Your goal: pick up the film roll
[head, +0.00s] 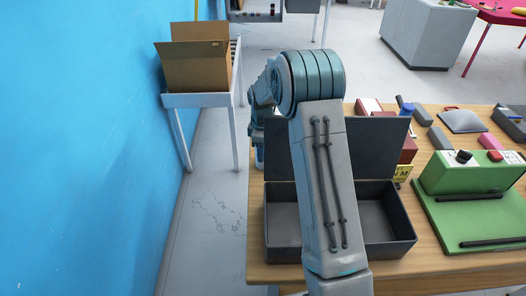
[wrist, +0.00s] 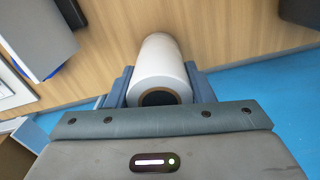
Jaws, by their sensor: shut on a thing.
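The film roll (wrist: 158,65) is a white cylinder with a dark hollow core, seen end-on in the wrist view. My gripper (wrist: 160,88) has its two blue-grey fingers on either side of the roll and is shut on it. Wood tabletop shows behind the roll; I cannot tell whether the roll still touches it. In the head view the roll and the gripper's fingers are hidden behind my arm.
A dark open box (head: 388,236) with a raised lid stands on the wooden table (head: 440,282). A green machine (head: 470,174) is at the right, with several small items behind it. A cardboard box (head: 195,66) sits on a white stand by the blue wall (head: 80,150).

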